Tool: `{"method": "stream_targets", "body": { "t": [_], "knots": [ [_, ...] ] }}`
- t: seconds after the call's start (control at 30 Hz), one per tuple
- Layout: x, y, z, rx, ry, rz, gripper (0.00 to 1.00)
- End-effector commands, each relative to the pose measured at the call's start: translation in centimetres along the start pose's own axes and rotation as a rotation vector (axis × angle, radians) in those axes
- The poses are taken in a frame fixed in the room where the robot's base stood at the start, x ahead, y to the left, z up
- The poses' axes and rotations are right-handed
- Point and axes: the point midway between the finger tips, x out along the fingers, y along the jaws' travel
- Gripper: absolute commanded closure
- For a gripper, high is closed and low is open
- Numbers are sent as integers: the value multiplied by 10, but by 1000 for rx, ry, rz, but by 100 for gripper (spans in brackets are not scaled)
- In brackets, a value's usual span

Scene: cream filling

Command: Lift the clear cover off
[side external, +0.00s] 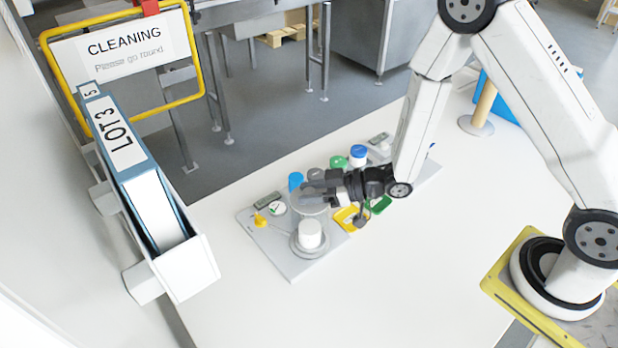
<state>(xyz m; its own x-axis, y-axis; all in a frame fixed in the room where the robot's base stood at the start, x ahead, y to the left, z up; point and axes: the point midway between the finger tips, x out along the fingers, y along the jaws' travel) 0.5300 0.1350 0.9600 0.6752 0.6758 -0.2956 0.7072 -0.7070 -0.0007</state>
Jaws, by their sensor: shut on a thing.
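My gripper (318,188) reaches in from the right, low over the grey board (285,262), with its fingers shut. A pale see-through round shape at the fingertips, which looks like the clear cover (309,208), is held in them. The cover's edges are faint, and my fingers hide part of it. I cannot tell whether it touches what is below. A white cylinder (310,234) stands upright on a grey round base (297,248), just in front of the gripper.
Around the gripper on the board are a yellow tray (347,219), a green tray (381,205), blue (358,151) and green (338,162) lidded pots, and a small yellow piece (261,220). A binder in a white holder (185,268) stands at left. The table's front right is clear.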

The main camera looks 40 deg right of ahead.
Motion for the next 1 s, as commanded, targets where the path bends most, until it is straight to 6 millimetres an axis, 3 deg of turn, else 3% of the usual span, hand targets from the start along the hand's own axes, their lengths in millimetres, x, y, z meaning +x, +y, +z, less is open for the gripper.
{"method": "stream_targets", "body": {
  "t": [0.3, 1.0],
  "knots": [
    [-6, 0, -19, -1, 1, 0, 100],
    [-6, 0, -21, -1, 1, 0, 100]
  ]
}}
